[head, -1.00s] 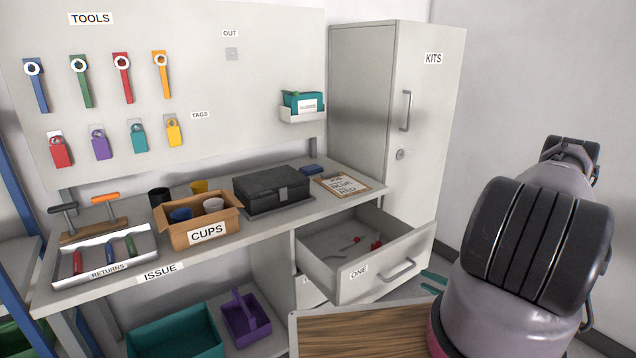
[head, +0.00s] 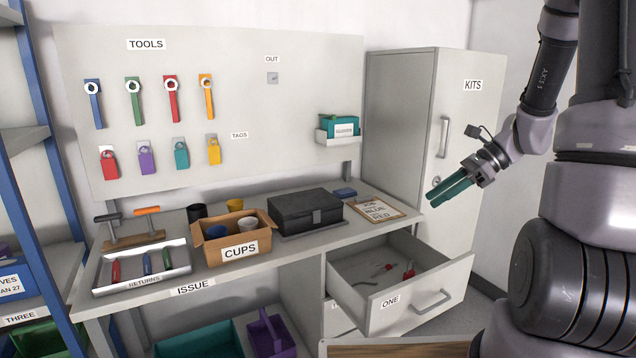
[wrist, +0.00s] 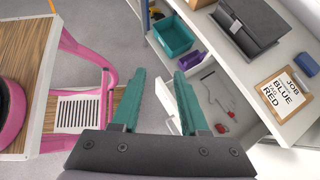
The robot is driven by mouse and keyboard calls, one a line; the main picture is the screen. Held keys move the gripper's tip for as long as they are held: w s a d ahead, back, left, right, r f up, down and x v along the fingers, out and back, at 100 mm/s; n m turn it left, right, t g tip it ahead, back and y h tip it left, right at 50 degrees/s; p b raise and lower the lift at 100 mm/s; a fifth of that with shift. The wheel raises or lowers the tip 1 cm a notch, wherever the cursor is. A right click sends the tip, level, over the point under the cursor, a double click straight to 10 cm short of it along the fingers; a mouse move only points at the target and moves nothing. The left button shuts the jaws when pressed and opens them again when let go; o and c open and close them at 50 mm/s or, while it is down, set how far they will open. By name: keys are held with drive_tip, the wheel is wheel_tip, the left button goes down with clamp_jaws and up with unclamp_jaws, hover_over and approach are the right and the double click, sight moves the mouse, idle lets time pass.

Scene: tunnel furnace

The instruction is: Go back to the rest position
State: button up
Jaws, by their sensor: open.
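My gripper (head: 450,193) is open and empty. In the head view its teal fingers hang in the air in front of the grey KITS cabinet (head: 418,110), above and to the right of the open drawer. In the wrist view the two teal fingers (wrist: 157,100) are spread apart with nothing between them. My arm reaches in from the right side of the head view. The drawer labelled ONE (head: 395,290) stands pulled out, with small red-ended items (head: 408,271) inside.
The bench (head: 192,290) holds a CUPS box (head: 237,238), a RETURNS tray (head: 142,278), a black case (head: 306,213) and a clipboard (head: 376,209). A pegboard (head: 300,100) with tools and tags stands behind. The open drawer juts out below my gripper. Pink framework (wrist: 100,60) shows in the wrist view.

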drive_tip(key=s+a+r+n+t+h, duration=0.1)
drive_tip(key=s+r+n+t+h, duration=0.2)
drive_tip(key=s+r+n, duration=0.3)
drive_tip(key=s+a+r+n+t+h, duration=0.2)
drive_tip(key=s+r+n, duration=0.4)
drive_tip(key=r+n, duration=0.3)
wheel_tip(320, 180, up, 4)
drive_tip(key=t+h, duration=0.1)
drive_tip(key=h, duration=0.1)
drive_tip(key=shift+s+n+h, duration=0.3)
drive_tip(key=shift+h, duration=0.1)
drive_tip(key=shift+r, duration=0.1)
